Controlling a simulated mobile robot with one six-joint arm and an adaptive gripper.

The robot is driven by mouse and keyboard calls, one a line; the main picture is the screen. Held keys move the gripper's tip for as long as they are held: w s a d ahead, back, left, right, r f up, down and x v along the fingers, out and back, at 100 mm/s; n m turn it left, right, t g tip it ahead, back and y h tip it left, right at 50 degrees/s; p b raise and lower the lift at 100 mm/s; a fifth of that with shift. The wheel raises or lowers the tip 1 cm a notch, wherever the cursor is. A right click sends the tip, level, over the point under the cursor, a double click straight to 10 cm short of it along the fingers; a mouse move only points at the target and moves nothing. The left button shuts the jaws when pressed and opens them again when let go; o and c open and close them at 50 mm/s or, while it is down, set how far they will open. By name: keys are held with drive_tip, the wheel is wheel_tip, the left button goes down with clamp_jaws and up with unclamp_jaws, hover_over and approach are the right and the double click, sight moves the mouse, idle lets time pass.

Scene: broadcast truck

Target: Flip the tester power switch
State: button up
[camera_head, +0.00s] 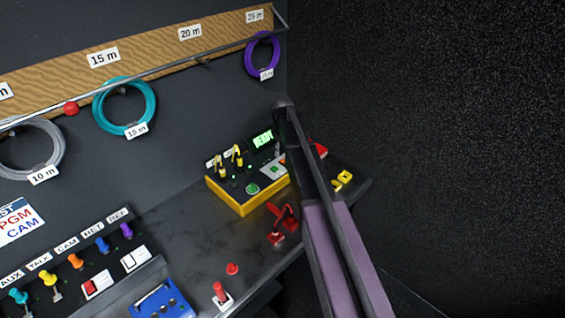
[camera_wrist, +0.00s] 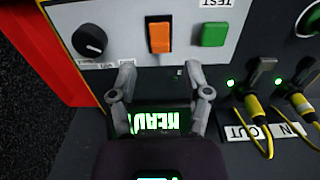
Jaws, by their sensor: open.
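The tester (camera_head: 238,197) is a yellow-sided box with a lit green display on the bench in the head view. Its panel fills the wrist view upside down. An orange rocker switch (camera_wrist: 158,37) sits between a black knob (camera_wrist: 90,41) and a green button (camera_wrist: 214,33) near the TEST label. My gripper (camera_wrist: 161,74) is open and empty, its two fingertips apart, just on the display side of the orange switch. The lit display (camera_wrist: 155,119) shows between the fingers, partly covered by my gripper. In the head view my arm hides the gripper and part of the tester.
Yellow-collared plugs with cables (camera_wrist: 257,110) stand in the OUT and IN sockets beside the fingers. A red clamp-like item (camera_head: 283,222) and yellow pieces (camera_head: 343,180) lie on the bench. Coiled cables, including a teal one (camera_head: 124,106), hang on the wall. A dark wall rises at right.

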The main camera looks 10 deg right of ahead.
sight(283, 160)
drive_tip(key=shift+f+b, duration=1.65)
drive_tip(key=shift+f, duration=0.3)
clamp_jaws()
